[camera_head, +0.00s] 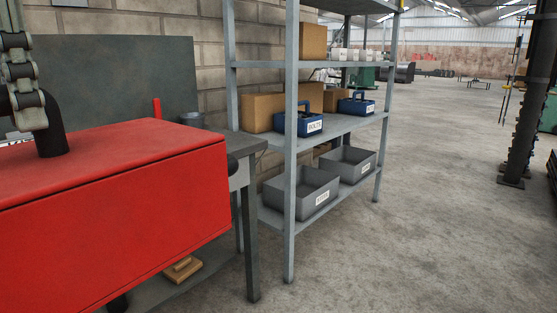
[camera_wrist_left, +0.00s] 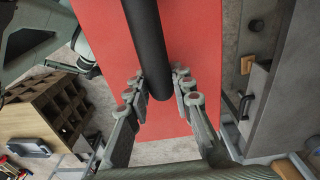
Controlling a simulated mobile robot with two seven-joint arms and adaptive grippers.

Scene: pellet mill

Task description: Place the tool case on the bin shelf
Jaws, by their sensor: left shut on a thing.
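The red tool case (camera_head: 120,190) fills the lower left of the head view, and its red top also shows in the left wrist view (camera_wrist_left: 195,35). My left gripper (camera_head: 30,118) is shut on the case's black handle (camera_head: 52,138); the left wrist view shows its fingers (camera_wrist_left: 160,88) on both sides of the handle. The case hangs in front of a grey workbench and partly hides it. The grey metal shelf rack (camera_head: 290,150) stands to the right of the case, apart from it. Grey open bins (camera_head: 305,197) stand on its lowest visible level. My right gripper is not seen.
Blue labelled carriers (camera_head: 300,125) and cardboard boxes fill much of the middle level. The workbench (camera_head: 246,145) stands between the case and the rack. A dark post (camera_head: 520,110) stands at the right. The concrete floor (camera_head: 410,235) right of the rack is clear.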

